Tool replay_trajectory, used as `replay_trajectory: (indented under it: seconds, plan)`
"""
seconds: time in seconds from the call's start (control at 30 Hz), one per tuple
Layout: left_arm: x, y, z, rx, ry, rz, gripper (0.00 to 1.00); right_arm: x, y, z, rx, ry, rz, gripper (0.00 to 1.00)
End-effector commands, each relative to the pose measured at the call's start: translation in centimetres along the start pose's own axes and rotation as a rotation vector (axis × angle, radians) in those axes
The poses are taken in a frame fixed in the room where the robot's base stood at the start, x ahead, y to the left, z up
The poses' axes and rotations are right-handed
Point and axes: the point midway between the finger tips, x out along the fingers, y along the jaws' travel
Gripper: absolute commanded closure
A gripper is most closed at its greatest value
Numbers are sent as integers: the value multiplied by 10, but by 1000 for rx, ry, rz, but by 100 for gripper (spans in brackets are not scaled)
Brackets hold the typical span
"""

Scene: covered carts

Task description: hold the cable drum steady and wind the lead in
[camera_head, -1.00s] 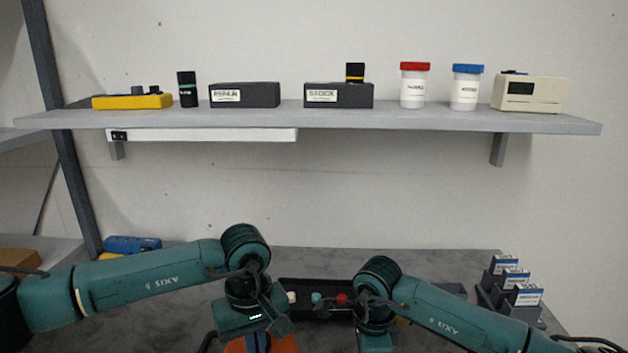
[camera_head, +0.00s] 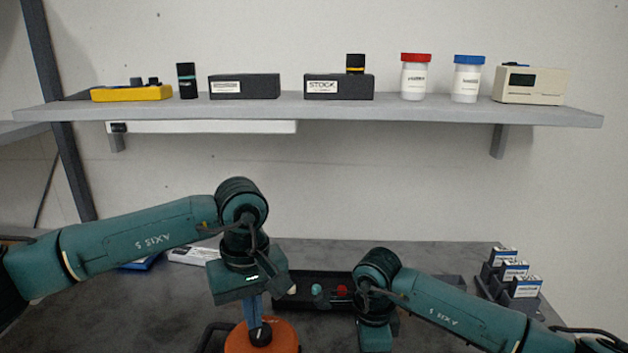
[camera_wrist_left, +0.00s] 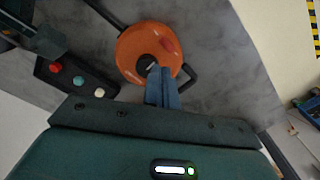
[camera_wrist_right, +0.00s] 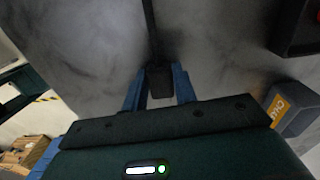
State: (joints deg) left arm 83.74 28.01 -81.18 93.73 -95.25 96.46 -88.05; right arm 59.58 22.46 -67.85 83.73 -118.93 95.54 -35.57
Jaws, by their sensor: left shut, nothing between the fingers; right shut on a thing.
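The orange cable drum (camera_head: 270,338) lies on the grey table at the bottom of the head view, partly cut off. In the left wrist view the drum (camera_wrist_left: 140,42) shows its round top, dark hub and black frame. My left gripper (camera_head: 258,318) is shut and empty, its blue fingertips over the hub; I cannot tell if they touch. They also show in the left wrist view (camera_wrist_left: 156,72). My right gripper (camera_wrist_right: 160,84) is shut on a dark block-like end of the black lead (camera_wrist_right: 150,25), which runs away from it. In the head view my right arm hides its fingers.
A dark tray (camera_head: 328,281) with red, teal and white round pieces stands behind the grippers. Several small labelled boxes (camera_head: 515,271) sit in a rack at right. A shelf (camera_head: 310,110) with jars and boxes spans the back wall.

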Motion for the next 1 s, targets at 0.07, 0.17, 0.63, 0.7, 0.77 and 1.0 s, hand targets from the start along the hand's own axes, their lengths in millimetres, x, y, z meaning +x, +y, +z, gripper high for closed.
replay_trajectory:
  seconds: [0.07,0.17,0.63,0.7,0.77,1.0]
  plan:
    - [-1,4,0,2,0,1,100,1,2,1,-5,0,5,100]
    - [-5,19,1,3,-1,2,100,1,2,1,-5,0,4,100]
    - [25,30,1,0,-3,-3,100,0,1,1,-3,-2,2,100]
    - [33,31,1,0,-3,-1,100,0,1,1,-3,-2,1,100]
    - [40,31,0,-1,-2,-2,100,0,1,1,-3,-3,1,100]
    - [58,31,0,0,-1,-1,100,0,0,1,-3,-3,0,100]
